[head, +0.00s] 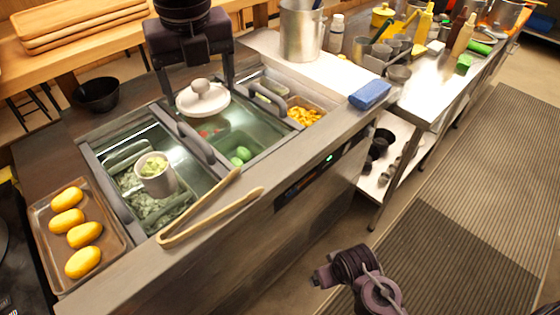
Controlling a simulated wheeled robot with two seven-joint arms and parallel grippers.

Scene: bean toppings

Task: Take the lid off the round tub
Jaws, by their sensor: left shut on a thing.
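The round tub (157,180) is a small white pot standing in the left counter well, open at the top, with pale green filling showing. Its white lid (212,104), round with a knob on top, is apart from the tub, up and to the right of it, over the glassy bins. My left gripper (198,84) comes down from the top of the picture and is shut on the lid, one dark finger at either side. My right arm's dark end (350,272) is low at the bottom, away from the counter; its fingers do not show clearly.
Wooden tongs (210,210) lie across the counter's front edge. A tray (113,247) of yellow oval pieces is at the left. A blue sponge (370,95) lies at the right, near a steel pot (301,35). A black bowl (97,95) stands behind. Grey handles rise between the bins.

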